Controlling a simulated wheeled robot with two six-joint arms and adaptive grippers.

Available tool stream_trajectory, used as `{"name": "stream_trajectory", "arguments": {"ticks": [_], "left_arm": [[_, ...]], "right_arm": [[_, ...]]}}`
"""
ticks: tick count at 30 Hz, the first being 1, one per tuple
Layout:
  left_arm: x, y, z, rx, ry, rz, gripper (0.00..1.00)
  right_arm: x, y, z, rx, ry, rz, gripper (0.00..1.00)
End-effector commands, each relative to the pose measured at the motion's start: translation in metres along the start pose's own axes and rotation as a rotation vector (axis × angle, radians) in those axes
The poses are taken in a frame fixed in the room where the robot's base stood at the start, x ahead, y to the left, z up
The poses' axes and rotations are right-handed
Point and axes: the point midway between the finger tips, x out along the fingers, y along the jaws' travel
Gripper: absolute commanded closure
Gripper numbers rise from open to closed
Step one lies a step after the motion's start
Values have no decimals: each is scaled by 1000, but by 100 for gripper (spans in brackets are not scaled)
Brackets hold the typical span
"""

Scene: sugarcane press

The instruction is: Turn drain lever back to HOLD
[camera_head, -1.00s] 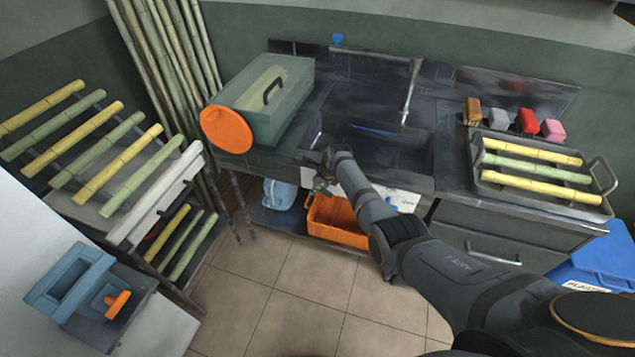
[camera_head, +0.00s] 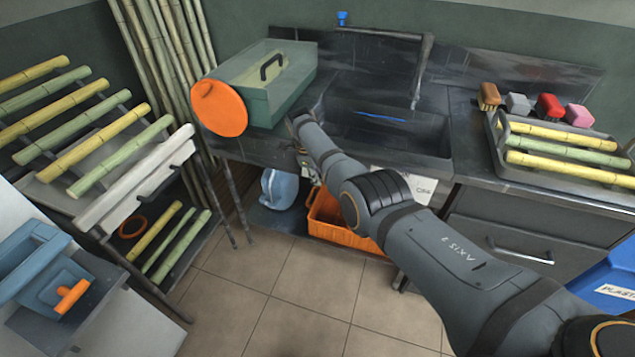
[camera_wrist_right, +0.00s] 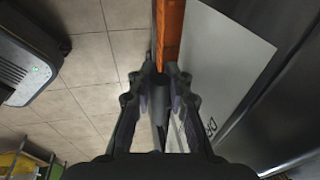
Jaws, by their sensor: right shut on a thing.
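My right gripper (camera_wrist_right: 160,82) is shut on a dark, rounded bar between its fingertips, which looks like the drain lever (camera_wrist_right: 160,100). The lever itself cannot be made out there. A white label panel (camera_wrist_right: 228,60) with partly readable dark letters is beside the gripper in the wrist view. My left gripper is not in view.
The dark sink (camera_head: 390,125) is above, with a green press box (camera_head: 270,85) and orange disc (camera_head: 219,108) to its left. A cane tray (camera_head: 575,178) stands right. The tiled floor (camera_head: 270,290) is clear.

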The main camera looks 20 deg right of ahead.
Motion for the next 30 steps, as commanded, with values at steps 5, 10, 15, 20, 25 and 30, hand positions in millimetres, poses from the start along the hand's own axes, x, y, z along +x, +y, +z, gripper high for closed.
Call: {"name": "stream_trajectory", "arguments": {"ticks": [5, 10, 15, 20, 25, 30], "left_arm": [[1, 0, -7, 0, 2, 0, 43], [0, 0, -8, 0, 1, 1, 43], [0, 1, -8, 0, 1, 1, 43], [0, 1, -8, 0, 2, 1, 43], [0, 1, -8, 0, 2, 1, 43], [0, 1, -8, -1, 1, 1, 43]], "right_arm": [[0, 0, 0, -3, 10, 1, 100], [-1, 0, 0, -3, 11, 0, 100], [-1, 0, 0, -3, 10, 0, 100], [-1, 0, 0, -3, 10, 0, 72], [-1, 0, 0, -3, 10, 0, 72], [-6, 0, 1, -2, 9, -1, 72]]}}
